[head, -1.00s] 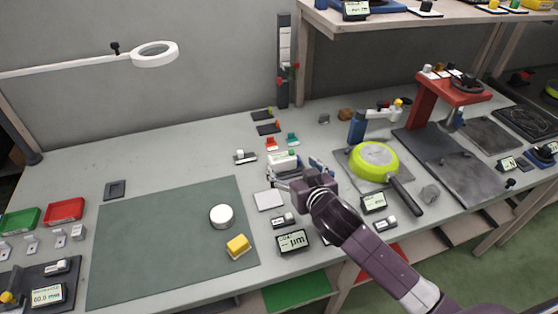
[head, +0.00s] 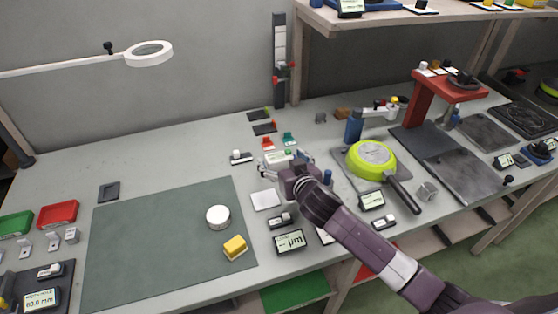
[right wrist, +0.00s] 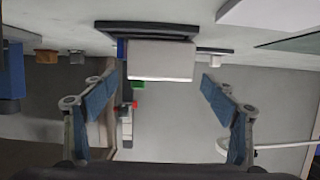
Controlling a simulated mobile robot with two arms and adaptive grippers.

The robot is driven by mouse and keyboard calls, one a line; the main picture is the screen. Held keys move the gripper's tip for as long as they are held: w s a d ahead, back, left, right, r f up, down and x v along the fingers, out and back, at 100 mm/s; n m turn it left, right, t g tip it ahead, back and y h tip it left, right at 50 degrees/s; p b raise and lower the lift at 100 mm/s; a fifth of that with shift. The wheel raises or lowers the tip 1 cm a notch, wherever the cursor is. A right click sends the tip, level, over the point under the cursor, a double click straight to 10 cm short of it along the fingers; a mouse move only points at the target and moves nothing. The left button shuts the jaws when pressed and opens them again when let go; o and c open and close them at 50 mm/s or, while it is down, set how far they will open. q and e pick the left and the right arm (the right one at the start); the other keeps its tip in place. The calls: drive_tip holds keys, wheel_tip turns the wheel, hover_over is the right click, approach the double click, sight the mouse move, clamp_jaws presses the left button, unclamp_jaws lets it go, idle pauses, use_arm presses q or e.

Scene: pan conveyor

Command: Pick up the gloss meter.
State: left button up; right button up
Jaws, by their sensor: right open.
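A white block-shaped device (head: 276,157) with a green spot stands near the back middle of the table; I take it for the gloss meter. My right gripper (head: 284,166) is just in front of it and partly hides it. In the right wrist view the white device (right wrist: 160,61) shows between the two spread fingers of the right gripper (right wrist: 158,88), with a gap on each side. It has a blue part at one end and a dark plate beside it. The right gripper is open and empty. My left gripper is not in view.
A lime-green pan (head: 371,157) lies to the right of my right arm. A small display unit (head: 289,242), a pale square plate (head: 265,200) and small blocks stand close in front. The green mat (head: 140,240) at left is mostly clear. A red press stand (head: 424,100) is at right.

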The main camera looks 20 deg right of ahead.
drive_tip(key=shift+x, duration=1.2)
drive_tip(key=shift+s, duration=0.1)
drive_tip(key=shift+c, duration=0.3)
drive_tip(key=c, duration=1.6)
drive_tip(key=shift+r, duration=0.1)
